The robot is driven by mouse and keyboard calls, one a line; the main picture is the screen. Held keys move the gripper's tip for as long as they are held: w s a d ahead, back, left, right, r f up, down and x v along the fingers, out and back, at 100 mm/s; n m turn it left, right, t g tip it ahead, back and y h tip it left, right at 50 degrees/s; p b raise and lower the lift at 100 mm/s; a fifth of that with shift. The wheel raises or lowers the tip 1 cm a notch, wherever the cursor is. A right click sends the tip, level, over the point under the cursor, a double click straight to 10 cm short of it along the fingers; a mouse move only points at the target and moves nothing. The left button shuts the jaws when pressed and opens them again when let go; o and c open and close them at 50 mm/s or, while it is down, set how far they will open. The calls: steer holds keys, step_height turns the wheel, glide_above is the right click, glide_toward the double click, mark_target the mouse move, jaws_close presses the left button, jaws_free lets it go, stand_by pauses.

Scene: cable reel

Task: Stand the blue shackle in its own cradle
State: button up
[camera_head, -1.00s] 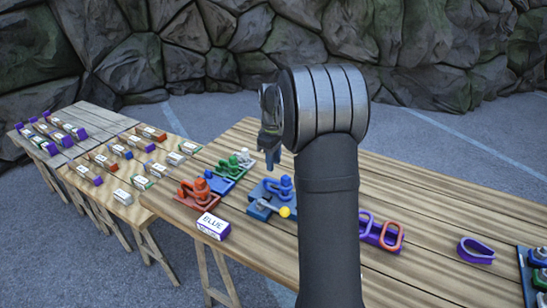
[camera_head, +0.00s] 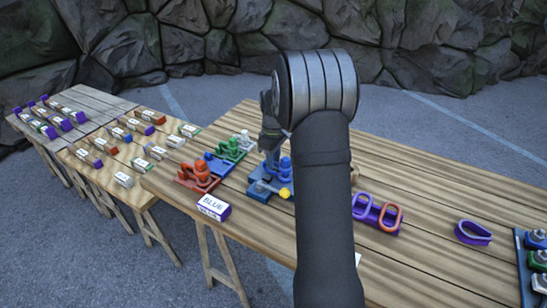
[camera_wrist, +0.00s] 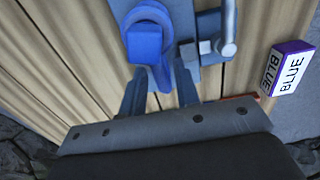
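The blue shackle looks like the rounded blue loop (camera_wrist: 158,72) by a blue block in the wrist view. It appears at the blue fixture (camera_head: 259,193) in the head view, and I cannot tell how it is seated. My gripper (camera_head: 269,143) is just above this fixture, pointing down and partly hidden by my arm. In the wrist view my gripper (camera_wrist: 160,85) has its two fingers apart, one on each side of the loop's near end. I cannot see contact. A box labelled BLUE (camera_head: 213,207) stands at the table's near edge.
Red (camera_head: 197,180) and green (camera_head: 231,148) fixtures stand left of and behind the blue one. A purple holder with purple and orange loops (camera_head: 377,213), a lone purple shackle (camera_head: 473,233) and a dark tray (camera_head: 522,262) lie right.

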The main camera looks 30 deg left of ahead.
jaws_close()
steer(key=shift+r, duration=2.6)
